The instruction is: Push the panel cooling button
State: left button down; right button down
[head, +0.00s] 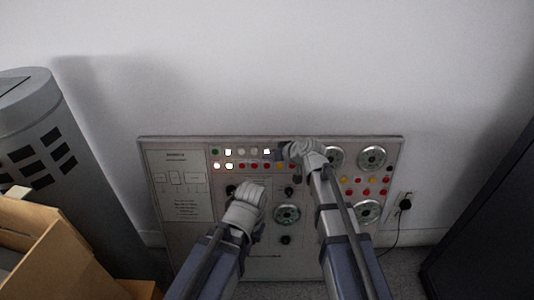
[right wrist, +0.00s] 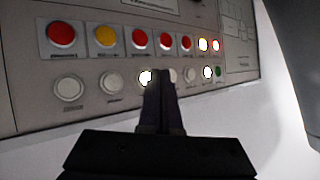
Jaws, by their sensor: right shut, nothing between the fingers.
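The control panel (head: 185,238) leans against the wall, with two rows of round buttons near its top edge. My right gripper (head: 280,154) is in front of the right part of these rows. In the right wrist view, my right gripper (right wrist: 160,73) is shut and empty. Its tips overlap the row of white buttons and partly hide a lit white button (right wrist: 146,78). I cannot tell whether they touch it. The labels are too small to read, so I cannot tell which is the panel cooling button. My left arm's wrist is in front of the panel's lower middle and its fingers are hidden.
Round dials (head: 371,158) and more small buttons are on the panel's right side. A grey perforated cylinder (head: 55,150) and a cardboard box (head: 40,245) stand at the left. A dark cabinet (head: 490,225) is at the right. A plug (head: 405,203) with a cable is beside the panel.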

jog(key=shift+w, duration=0.15)
jog(key=shift+w+f, duration=0.1)
jog(key=shift+w, duration=0.2)
jog(key=shift+w, duration=0.4)
dwell(0.6)
jog(key=shift+s, duration=0.8)
jog(key=shift+s, duration=0.1)
jog(key=s, duration=0.2)
jog(key=s+r+p, duration=0.1)
jog(key=s, duration=0.1)
jog(key=shift+s+r, duration=0.1)
jog(key=shift+s, duration=0.3)
dwell(0.6)
